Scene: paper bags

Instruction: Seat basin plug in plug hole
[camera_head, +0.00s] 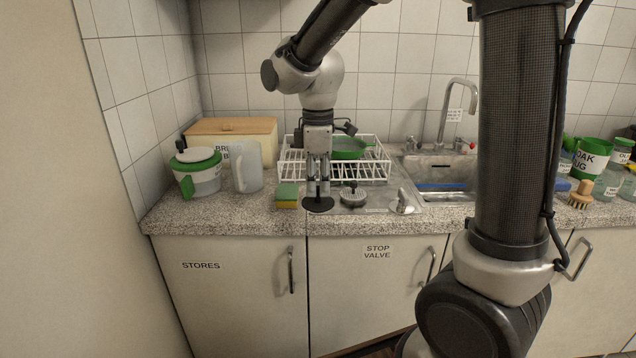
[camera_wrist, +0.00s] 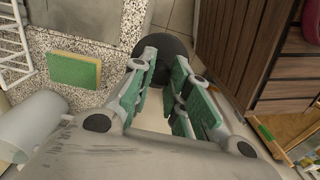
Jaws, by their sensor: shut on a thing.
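The basin plug (camera_head: 318,205) is a flat black disc at the counter's front edge. My gripper (camera_head: 318,188) points down and is shut on the upper part of the plug, with the disc just below the fingertips. In the wrist view the dark disc (camera_wrist: 168,43) shows beyond the green-padded fingers of my gripper (camera_wrist: 165,85). I cannot tell whether the disc touches the counter. The steel sink basin (camera_head: 437,172) lies to the right, partly hidden by my arm. Its plug hole cannot be made out.
A sponge (camera_head: 286,195) lies left of the plug; a metal strainer with a black knob (camera_head: 353,198) stands close right. A white dish rack (camera_head: 297,166) with a green pan (camera_head: 347,150) is behind. A tap (camera_head: 444,115) rises behind the sink. A jug (camera_head: 246,167) stands left.

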